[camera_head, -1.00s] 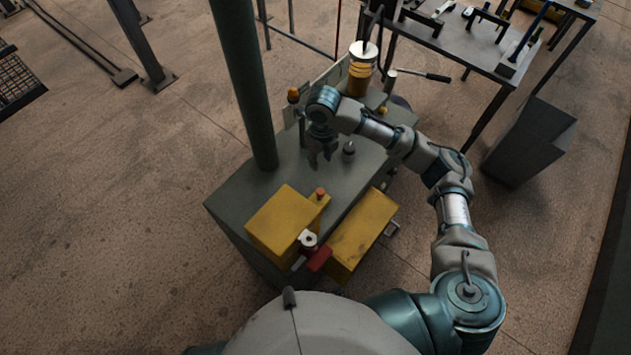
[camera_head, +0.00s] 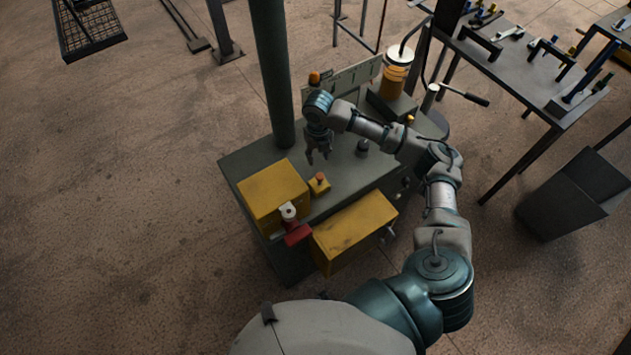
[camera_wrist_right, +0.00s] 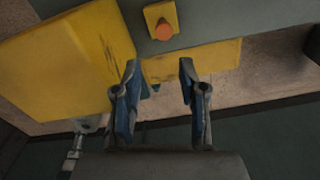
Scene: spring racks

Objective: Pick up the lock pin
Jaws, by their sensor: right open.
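No part is plainly recognisable as the lock pin. A small dark upright peg (camera_head: 362,148) stands on the grey bench top (camera_head: 345,178), and I cannot tell if it is the pin. My right gripper (camera_head: 318,157) hangs above the bench, fingers down, left of the peg and apart from it. In the wrist view, its two fingers (camera_wrist_right: 160,88) are spread with nothing between them. Just beyond them is a small yellow block with an orange button (camera_wrist_right: 164,30), also in the head view (camera_head: 319,183). My left gripper is not in view.
A yellow box (camera_head: 272,193) sits at the bench's near left, with a red part (camera_head: 297,234) beside it. A yellow panel (camera_head: 355,232) fronts the bench. A green post (camera_head: 270,75) rises behind. A yellow-banded cylinder (camera_head: 397,75) stands at the back right.

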